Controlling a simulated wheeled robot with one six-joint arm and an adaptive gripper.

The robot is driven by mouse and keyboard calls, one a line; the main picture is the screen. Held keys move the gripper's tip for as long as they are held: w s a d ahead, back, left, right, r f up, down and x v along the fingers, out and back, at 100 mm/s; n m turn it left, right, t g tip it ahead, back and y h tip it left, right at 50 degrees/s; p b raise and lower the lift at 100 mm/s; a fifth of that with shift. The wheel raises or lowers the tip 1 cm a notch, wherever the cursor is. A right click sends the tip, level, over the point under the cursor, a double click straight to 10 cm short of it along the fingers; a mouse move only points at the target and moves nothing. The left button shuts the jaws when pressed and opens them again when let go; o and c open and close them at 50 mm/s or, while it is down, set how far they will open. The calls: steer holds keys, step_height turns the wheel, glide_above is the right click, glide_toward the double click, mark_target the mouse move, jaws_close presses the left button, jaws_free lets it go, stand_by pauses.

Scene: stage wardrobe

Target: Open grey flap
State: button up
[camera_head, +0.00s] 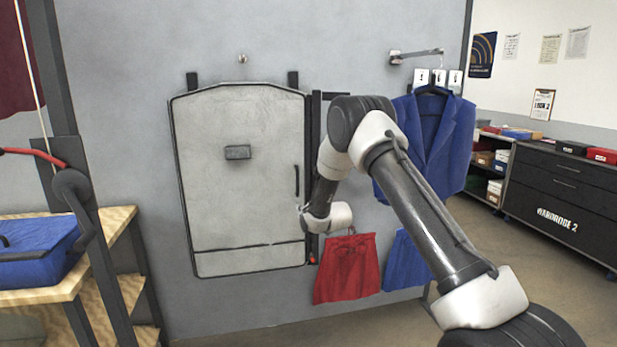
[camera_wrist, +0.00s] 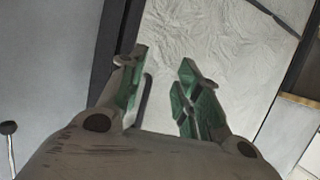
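The grey flap (camera_head: 218,200) is a pale panel with a dark edge and an angled top, set on the grey wall in the head view. It looks closed. A small grey block (camera_head: 238,152) sits on its upper middle, and a slim black handle (camera_head: 297,181) stands upright near its right edge. In the wrist view the flap's crinkled surface (camera_wrist: 215,35) fills the middle. My gripper (camera_wrist: 164,60) is open, its green-padded fingers apart. The dark handle (camera_wrist: 146,100) shows between them, nearer the left finger; I cannot tell its depth. In the head view my gripper's fingers cannot be made out.
A blue jacket (camera_head: 457,140) hangs from a wall arm (camera_head: 415,54) right of my arm. Red shorts (camera_head: 347,270) and a blue garment (camera_head: 403,265) hang below. A wooden shelf (camera_head: 105,290) with a blue case (camera_head: 38,240) stands left. Clear floor lies at the right.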

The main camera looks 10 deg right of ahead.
mark_target(298, 180)
step_height(298, 180, up, 9)
steer(key=w+t, duration=0.3)
steer(key=t, duration=0.1)
steer(key=shift+y, duration=0.4)
steer(key=w, duration=0.3)
steer(key=w+a, duration=0.1)
steer(key=w, duration=0.3)
steer(key=shift+w+a, duration=0.2)
jaws_close()
